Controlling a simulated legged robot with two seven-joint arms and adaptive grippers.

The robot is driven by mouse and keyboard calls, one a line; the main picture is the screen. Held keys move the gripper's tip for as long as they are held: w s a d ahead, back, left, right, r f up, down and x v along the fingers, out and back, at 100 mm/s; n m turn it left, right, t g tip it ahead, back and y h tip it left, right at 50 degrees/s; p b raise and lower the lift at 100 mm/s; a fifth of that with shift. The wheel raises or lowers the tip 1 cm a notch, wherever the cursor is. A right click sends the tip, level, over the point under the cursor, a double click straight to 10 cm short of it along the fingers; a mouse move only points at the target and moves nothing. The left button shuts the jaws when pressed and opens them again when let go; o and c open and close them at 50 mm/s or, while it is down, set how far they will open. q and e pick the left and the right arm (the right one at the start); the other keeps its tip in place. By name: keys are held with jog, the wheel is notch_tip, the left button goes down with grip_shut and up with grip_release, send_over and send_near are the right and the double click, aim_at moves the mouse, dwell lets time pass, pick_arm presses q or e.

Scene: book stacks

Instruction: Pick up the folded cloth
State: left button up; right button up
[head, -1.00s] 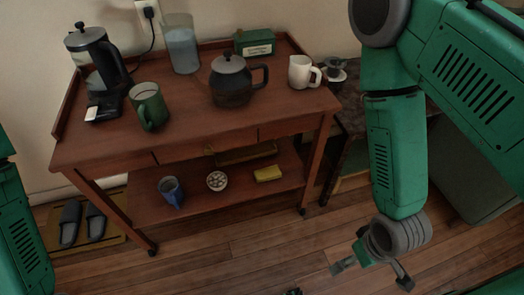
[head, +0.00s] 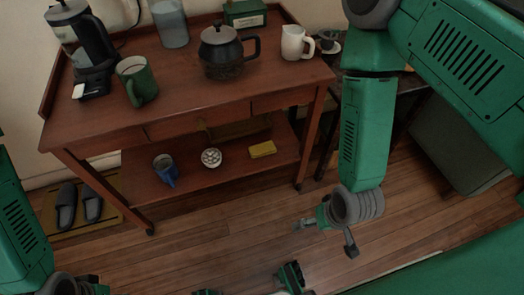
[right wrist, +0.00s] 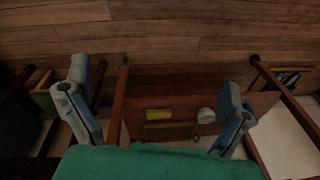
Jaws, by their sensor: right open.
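The folded cloth (head: 263,149) is a small yellow rectangle lying flat on the cart's lower shelf, toward its right end. It also shows in the right wrist view (right wrist: 158,114), between the fingers in the picture but beyond them. My right gripper (head: 328,235) is open and empty, over the floor in front of the cart, apart from the cloth. Its two spread fingers show in the right wrist view (right wrist: 155,105). Parts of what looks like my left gripper (head: 248,285) show at the bottom edge of the head view, mostly cut off.
The wooden cart's top (head: 190,105) overhangs the shelf and carries a teapot (head: 222,52), green mug (head: 137,82) and white jug (head: 295,42). Cart legs flank the shelf. Floor in front is clear.

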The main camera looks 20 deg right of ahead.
jog(key=w+a+f+m+t+b, duration=0.25)
jog(key=w+a+f+m, duration=0.25)
jog(key=w+a+m, duration=0.45)
jog(key=w+a+f+m+t+b, duration=0.1)
jog(key=w+a+f+m+b, duration=0.35)
jog(key=w, duration=0.85)
jog(key=m+b, duration=0.3)
jog(key=m, duration=1.6)
send_over(263, 148)
jog(key=s, duration=0.3)
jog(key=shift+g+h, duration=0.3)
jog(key=shift+g, duration=0.05)
jog(key=f, duration=0.5)
jog(key=shift+w+f, duration=0.2)
jog(key=shift+f, duration=0.15)
jog(key=shift+w+d+f+m, duration=0.1)
jog(key=shift+d+f+m, duration=0.1)
jog(key=shift+m, duration=0.1)
jog(key=b+x, duration=0.2)
jog(key=shift+w+a+f, duration=0.1)
jog(key=shift+a+f, duration=0.05)
jog(key=shift+f, duration=0.15)
jog(key=b+x, duration=0.4)
jog(key=shift+w+f, duration=0.15)
jog(key=shift+f, duration=0.05)
